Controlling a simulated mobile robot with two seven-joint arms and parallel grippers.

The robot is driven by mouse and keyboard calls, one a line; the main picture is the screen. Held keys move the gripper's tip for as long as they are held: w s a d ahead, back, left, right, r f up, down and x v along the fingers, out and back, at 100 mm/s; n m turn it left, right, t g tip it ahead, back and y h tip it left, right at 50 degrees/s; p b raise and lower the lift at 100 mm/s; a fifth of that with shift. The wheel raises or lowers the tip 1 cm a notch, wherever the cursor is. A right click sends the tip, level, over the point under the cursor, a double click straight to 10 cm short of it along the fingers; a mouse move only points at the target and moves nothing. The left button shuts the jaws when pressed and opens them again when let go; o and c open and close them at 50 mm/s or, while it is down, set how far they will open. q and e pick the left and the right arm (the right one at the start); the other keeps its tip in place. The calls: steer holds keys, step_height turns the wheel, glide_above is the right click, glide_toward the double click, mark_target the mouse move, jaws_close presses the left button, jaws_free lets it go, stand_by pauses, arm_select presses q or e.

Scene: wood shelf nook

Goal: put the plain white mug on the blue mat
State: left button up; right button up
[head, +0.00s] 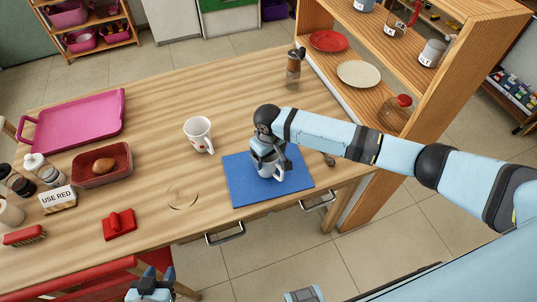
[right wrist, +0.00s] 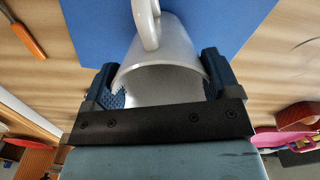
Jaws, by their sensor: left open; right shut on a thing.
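The plain white mug (head: 269,170) is at the blue mat (head: 242,187), over its middle, in the head view. In the right wrist view the mug (right wrist: 166,52) lies between the two fingers, with its handle toward the top and the blue mat (right wrist: 235,25) behind it. My right gripper (head: 268,158) is shut on the mug. I cannot tell whether the mug's base touches the mat. My left gripper (head: 150,288) is open and empty at the bottom edge of the head view, in front of the table.
A patterned white mug (head: 198,132) stands left of the mat. A pepper mill (head: 293,68) stands behind it. A wooden shelf (head: 448,75) borders the right.

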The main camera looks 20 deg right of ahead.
steer(key=o, duration=1)
steer(key=shift+f, duration=0.1)
step_height(320, 180, up, 12)
steer(key=s+a+f+t+y, duration=0.5)
steer(key=s+a+f+y, duration=0.1)
steer(key=s+a+f, duration=0.3)
steer(key=s+d+f+t+h, duration=0.1)
steer(key=s+d+f+t, duration=0.1)
steer(key=s, duration=0.3)
steer(key=s+d+f+t, duration=0.1)
steer(key=s+d+t, duration=0.1)
steer(key=s+d, duration=0.3)
steer(key=s+d+f+t+h, duration=0.1)
steer(key=s+d+f+t, duration=0.1)
steer(key=s+d, duration=0.2)
steer(key=shift+s+d+f+m+h, duration=0.25)
steer(key=shift+s+f+m+h, duration=0.05)
steer(key=shift+s+m, duration=0.15)
